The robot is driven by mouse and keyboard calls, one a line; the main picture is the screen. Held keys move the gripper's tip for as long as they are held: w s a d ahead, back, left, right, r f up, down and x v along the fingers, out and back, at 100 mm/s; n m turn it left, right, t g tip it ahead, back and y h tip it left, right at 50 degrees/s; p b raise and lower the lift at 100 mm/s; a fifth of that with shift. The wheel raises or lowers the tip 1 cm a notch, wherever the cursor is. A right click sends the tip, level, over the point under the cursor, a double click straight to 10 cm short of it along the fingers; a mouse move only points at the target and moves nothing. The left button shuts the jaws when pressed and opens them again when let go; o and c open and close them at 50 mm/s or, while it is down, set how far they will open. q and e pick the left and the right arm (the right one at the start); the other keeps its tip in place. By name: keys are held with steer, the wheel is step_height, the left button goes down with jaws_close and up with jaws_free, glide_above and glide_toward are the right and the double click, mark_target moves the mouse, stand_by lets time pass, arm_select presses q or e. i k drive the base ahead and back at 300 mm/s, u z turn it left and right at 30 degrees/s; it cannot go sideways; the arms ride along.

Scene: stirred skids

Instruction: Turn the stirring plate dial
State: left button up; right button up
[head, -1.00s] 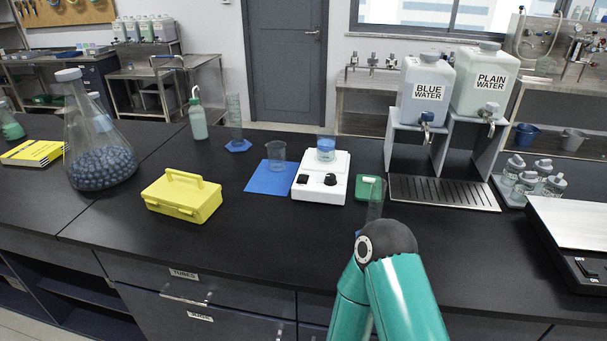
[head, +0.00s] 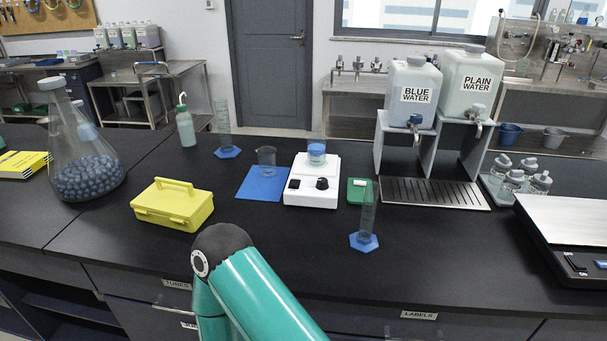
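The white stirring plate (head: 312,199) stands on the black bench near the middle of the head view. Neither gripper shows. One teal arm of mine rises from the bottom edge, with its dark joint in front of the bench, left of and nearer than the plate. The dial is in clear sight.
A blue mat (head: 262,185) with an empty beaker (head: 267,160) lies left of the plate. A yellow box (head: 172,205) stands further left. A green item (head: 357,194) and a tall cylinder on a blue foot (head: 365,241) are at the right. The water dispensers' drip tray (head: 432,193) lies beyond.

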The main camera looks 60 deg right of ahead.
mark_target(321, 183)
steer(key=u, duration=0.15)
steer(key=i, duration=0.7)
steer(key=z, duration=2.3)
steer(key=k, duration=0.55)
steer(key=u, duration=0.25)
steer(key=i, duration=0.5)
steer(key=z, duration=0.35)
